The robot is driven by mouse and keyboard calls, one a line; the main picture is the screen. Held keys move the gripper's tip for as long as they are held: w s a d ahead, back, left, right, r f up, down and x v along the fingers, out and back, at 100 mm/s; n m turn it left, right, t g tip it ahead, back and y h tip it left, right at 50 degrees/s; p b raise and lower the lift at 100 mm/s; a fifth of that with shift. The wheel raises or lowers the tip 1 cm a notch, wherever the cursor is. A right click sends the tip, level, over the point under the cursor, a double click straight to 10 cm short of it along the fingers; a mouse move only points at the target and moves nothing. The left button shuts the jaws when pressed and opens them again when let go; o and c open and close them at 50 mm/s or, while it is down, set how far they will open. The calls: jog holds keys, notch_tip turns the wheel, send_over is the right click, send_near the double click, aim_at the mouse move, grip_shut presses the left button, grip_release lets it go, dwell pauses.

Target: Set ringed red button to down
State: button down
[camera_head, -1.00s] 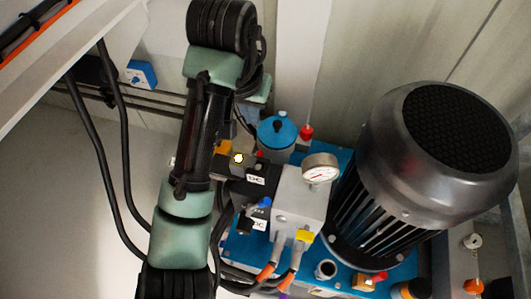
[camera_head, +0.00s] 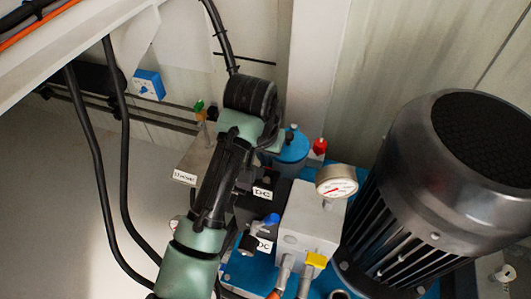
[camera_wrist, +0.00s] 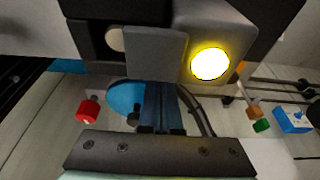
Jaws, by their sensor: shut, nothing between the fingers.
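No button that I can surely name as the ringed red button shows. A small white and red round piece (camera_head: 174,223) sits at the left edge of my arm in the head view, mostly hidden. My gripper (camera_wrist: 160,86) is shut and empty in the wrist view, its fingertips close to a dark block with a grey face (camera_wrist: 156,52); I cannot tell whether they touch. A glowing yellow-rimmed lamp (camera_wrist: 210,64) is on the housing right of the fingertips. In the head view my arm hides the gripper and the lamp.
A red knob (camera_head: 319,146) stands beside a blue cap (camera_head: 292,147); in the wrist view the knob (camera_wrist: 88,110) is left of my fingers. A pressure gauge (camera_head: 337,181) and large motor (camera_head: 445,190) stand right. A blue switch box (camera_head: 148,84) is on the wall.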

jog(key=shift+d+f+p, duration=0.1)
jog(key=shift+p, duration=0.75)
jog(key=shift+f+p, duration=0.2)
jog(key=shift+p, duration=0.4)
jog(key=shift+s+f+p, duration=0.1)
jog(key=shift+f+p, duration=0.75)
jog(key=shift+f, duration=0.4)
notch_tip(320, 180, up, 5)
jog(key=p, duration=0.6)
jog(key=shift+r, duration=0.2)
jog(key=p+v, duration=0.2)
jog(key=v, duration=0.7)
